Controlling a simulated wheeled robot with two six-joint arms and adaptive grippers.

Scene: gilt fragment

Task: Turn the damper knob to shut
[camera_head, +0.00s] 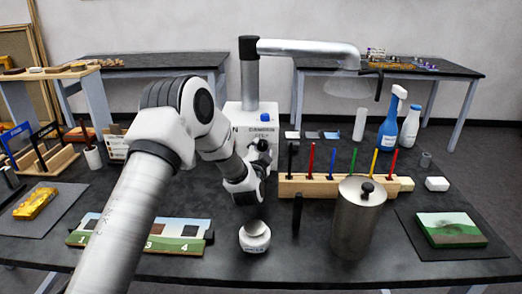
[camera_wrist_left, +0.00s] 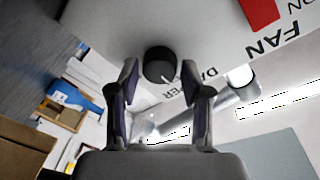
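The damper knob (camera_wrist_left: 159,64) is round and black with a white pointer line, on the white face of the control box (camera_head: 240,115). In the left wrist view it lies between and just beyond my fingertips, with a gap on each side. The pointer slants toward the lower right of that upside-down view, near the word DAMPER. My left gripper (camera_wrist_left: 160,80) is open and empty, facing the knob. In the head view the left gripper (camera_head: 263,163) is at the box's front, partly hidden by my wrist. My right gripper is not in view.
A metal duct (camera_head: 305,48) rises from behind the box. A wooden rack (camera_head: 320,187) with several coloured tools stands to the right. A steel canister (camera_head: 357,222) and a small white round pot (camera_head: 254,236) stand in front. A red part (camera_wrist_left: 258,12) is beside FAN.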

